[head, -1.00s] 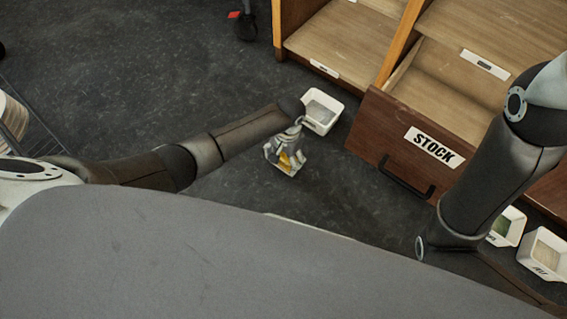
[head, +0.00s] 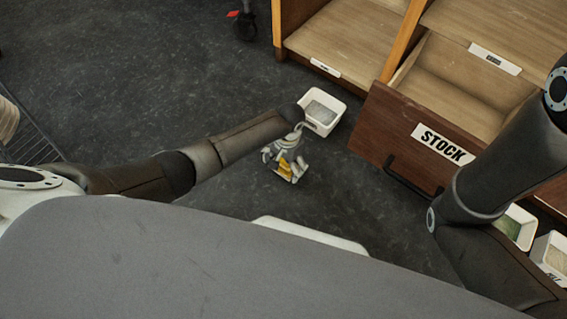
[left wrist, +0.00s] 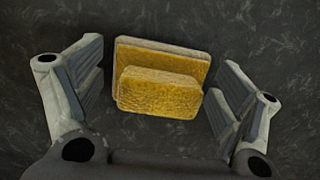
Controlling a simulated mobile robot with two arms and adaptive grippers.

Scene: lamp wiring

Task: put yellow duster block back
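The yellow duster block (left wrist: 160,88) fills the middle of the left wrist view. It has a wide pale-edged back part and a smaller raised yellow part in front, against the dark floor. My left gripper (left wrist: 160,85) is open, with one finger on each side of the block and a narrow gap to each. In the head view, my left gripper (head: 285,165) points down near the floor, and the yellow of the block (head: 285,166) shows partly hidden among its fingers. My right arm shows at the right, but its gripper is out of view.
A white bin (head: 322,111) stands on the floor just beyond my left gripper. The STOCK drawer (head: 400,140) stands open from the wooden cabinet. White bins (head: 550,257) stand at the lower right. A white edge (head: 310,235) shows below my gripper.

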